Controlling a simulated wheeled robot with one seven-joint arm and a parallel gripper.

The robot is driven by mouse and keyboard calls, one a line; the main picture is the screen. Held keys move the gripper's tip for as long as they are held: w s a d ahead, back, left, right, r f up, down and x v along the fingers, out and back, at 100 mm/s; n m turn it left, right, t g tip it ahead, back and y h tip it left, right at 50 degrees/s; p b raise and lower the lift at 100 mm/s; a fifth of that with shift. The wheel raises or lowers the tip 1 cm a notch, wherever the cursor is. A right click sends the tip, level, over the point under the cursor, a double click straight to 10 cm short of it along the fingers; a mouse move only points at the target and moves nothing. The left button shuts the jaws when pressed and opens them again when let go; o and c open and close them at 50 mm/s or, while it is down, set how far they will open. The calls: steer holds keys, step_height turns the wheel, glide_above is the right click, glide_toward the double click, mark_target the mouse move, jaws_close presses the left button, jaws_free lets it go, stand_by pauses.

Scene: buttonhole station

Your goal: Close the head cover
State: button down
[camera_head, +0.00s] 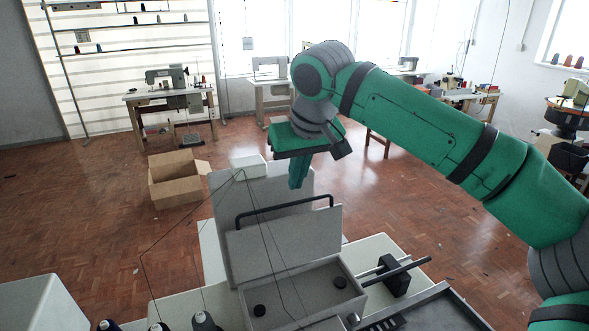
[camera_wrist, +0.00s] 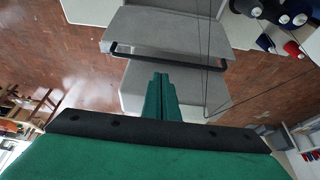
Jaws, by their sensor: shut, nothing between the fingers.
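The head cover (camera_head: 285,240) is a grey panel standing raised at the back of an open grey housing (camera_head: 338,268). A black bar handle (camera_head: 284,208) runs along its top edge. In the wrist view the cover (camera_wrist: 160,24) is at the top, with its handle (camera_wrist: 165,52) across the middle. My gripper (camera_head: 297,184) is above and behind the handle, pointing down. Its green fingers (camera_wrist: 160,80) are together and empty, and appear apart from the handle.
A taller grey panel (camera_head: 262,188) stands behind the cover. Thin threads (camera_head: 255,205) hang in front of the cover. A black lever (camera_head: 400,270) and a grey tray (camera_head: 435,312) lie to the right. Thread cones (camera_wrist: 290,18) stand near the wrist view's top right. Open floor lies beyond.

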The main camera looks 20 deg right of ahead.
steer(key=shift+x, duration=2.8)
